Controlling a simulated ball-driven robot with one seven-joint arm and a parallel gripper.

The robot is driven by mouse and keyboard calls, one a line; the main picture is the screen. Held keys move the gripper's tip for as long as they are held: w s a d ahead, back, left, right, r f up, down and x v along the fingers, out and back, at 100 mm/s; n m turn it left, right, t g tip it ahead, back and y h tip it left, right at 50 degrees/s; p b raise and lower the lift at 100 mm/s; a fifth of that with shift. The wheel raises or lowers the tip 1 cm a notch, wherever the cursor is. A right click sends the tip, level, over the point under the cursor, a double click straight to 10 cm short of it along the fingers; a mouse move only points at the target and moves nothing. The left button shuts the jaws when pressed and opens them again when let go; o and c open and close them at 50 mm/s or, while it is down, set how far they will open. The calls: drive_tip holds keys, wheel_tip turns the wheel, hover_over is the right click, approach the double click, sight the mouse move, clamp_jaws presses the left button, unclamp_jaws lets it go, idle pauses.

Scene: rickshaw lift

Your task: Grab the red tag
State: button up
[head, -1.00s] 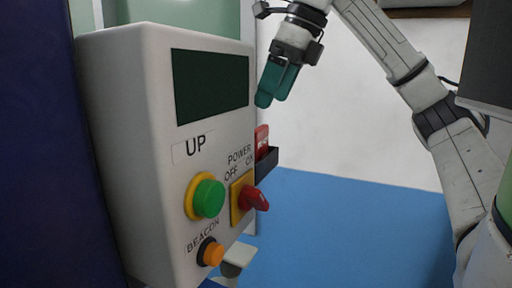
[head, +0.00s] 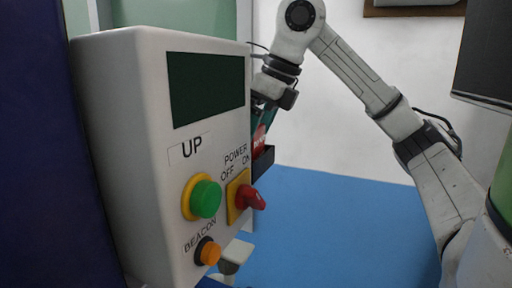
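The red tag (head: 259,136) stands in a small dark holder (head: 263,162) at the right side of the white control box. Only a narrow strip of the tag shows in the head view. My gripper (head: 264,122), with teal fingers, points down at the tag from above. Its fingers are at the tag's upper part and overlap it in the picture. The control box's edge hides part of the fingers, so I cannot tell whether they are open or shut on the tag.
The white control box (head: 120,150) fills the left, with a green button (head: 205,199), a red power switch (head: 250,198) and an orange beacon button (head: 210,253). Blue floor (head: 340,225) to the right is clear. A dark panel (head: 485,55) stands at the upper right.

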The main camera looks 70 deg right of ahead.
drive_tip(key=c, duration=1)
drive_tip(key=shift+r, duration=0.15)
